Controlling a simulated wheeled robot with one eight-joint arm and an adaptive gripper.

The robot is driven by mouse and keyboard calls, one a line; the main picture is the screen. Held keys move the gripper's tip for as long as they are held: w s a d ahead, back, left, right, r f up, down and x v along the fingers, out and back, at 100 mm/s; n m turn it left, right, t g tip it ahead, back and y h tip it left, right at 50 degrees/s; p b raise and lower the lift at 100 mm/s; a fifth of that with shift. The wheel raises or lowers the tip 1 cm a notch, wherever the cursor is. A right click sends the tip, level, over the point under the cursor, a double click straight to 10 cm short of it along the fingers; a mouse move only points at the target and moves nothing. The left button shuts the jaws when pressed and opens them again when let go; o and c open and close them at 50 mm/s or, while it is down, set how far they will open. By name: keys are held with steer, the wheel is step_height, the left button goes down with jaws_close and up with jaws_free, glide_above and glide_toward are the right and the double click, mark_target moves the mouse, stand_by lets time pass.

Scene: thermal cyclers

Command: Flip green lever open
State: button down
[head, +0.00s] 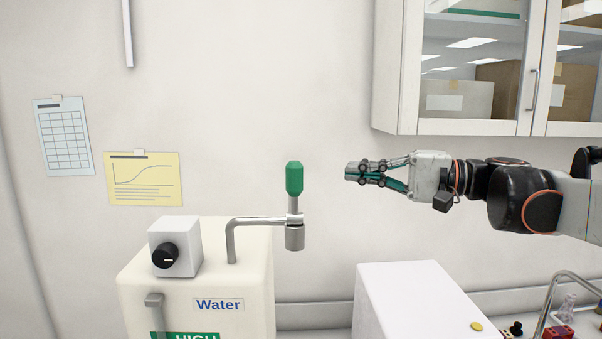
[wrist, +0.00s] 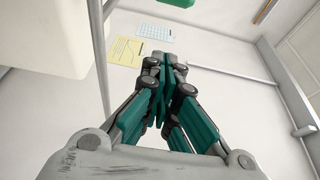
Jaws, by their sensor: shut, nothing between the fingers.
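The green lever (head: 294,179) stands upright on top of a metal faucet (head: 294,236) in the head view. The faucet pipe rises from a white water unit (head: 256,270) and bends to the right. My gripper (head: 349,172) is to the right of the lever at about its height, pointing left, with a clear gap in the picture. It is shut and empty. In the wrist view my gripper (wrist: 170,72) shows its fingers together. A small green piece at the top edge of that view may be the lever, but it is cut off.
A white box (head: 420,300) stands below my arm. A wall cabinet (head: 460,70) hangs above it at the right. A grey box with a black knob (head: 165,259) sits on the water unit. Wall space around the lever is free.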

mark_target(294, 178)
steer(key=a+p, duration=0.3)
steer(key=a, duration=0.6)
steer(key=shift+s+a, duration=0.15)
steer(key=shift+a, duration=0.1)
steer(key=shift+s, duration=0.1)
stand_by(0.3)
